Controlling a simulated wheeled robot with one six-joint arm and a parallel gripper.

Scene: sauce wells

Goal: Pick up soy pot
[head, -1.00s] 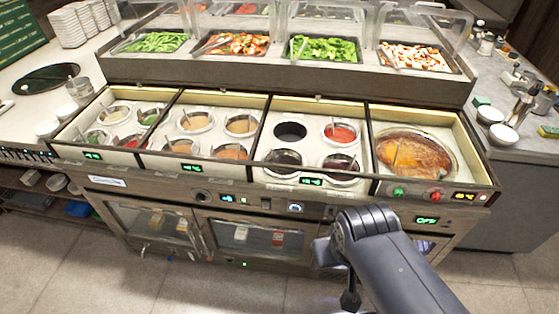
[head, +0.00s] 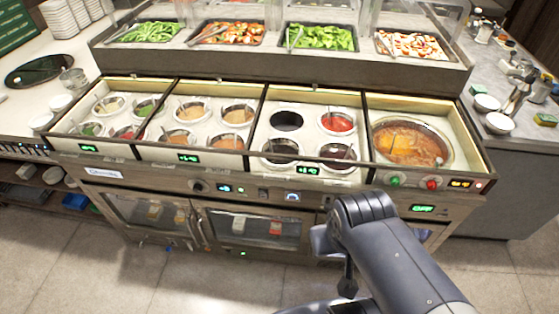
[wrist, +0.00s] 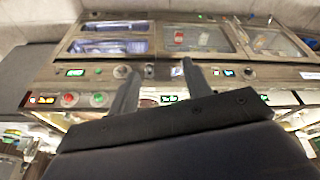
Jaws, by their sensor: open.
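The third bay of the counter holds a red sauce pot (head: 338,123) at back right. Two pots with dark contents stand in its front row, a left one (head: 280,152) and a right one (head: 337,153). I cannot tell for sure which of them is the soy pot. My gripper (wrist: 163,68) is open and empty in the wrist view, its two fingers apart in front of the inverted counter front. The head view shows my arm low in front of the counter, but not the fingers clearly.
A dark empty-looking well (head: 287,120) is at the bay's back left. A large orange-brown pot (head: 411,147) fills the right bay. Food trays (head: 320,41) stand behind. The floor in front is clear.

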